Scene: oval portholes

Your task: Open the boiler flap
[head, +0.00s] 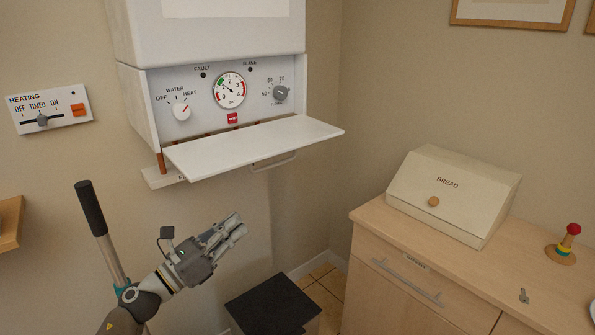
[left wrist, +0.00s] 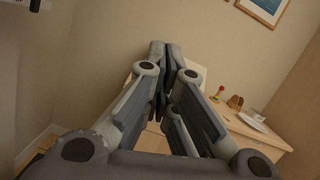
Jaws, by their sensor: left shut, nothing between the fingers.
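The boiler flap (head: 250,148) is a white panel hinged at the bottom of the boiler (head: 210,35). It stands open, folded down to about level and sticking out towards me. A bar handle (head: 273,161) shows at its front edge, on the underside. Behind it the control panel is exposed, with a gauge (head: 230,90), a water knob (head: 181,110) and a grey temperature knob (head: 280,93). My left gripper (head: 238,225) is below the flap, apart from it, shut and empty. Its closed fingers also show in the left wrist view (left wrist: 165,60). My right gripper is not in view.
A heating switch plate (head: 48,108) is on the wall at left. A cream bread box (head: 452,193) stands on a wooden cabinet (head: 400,235) at right, with a ring toy (head: 564,248) near it. A dark box (head: 275,305) is on the floor below.

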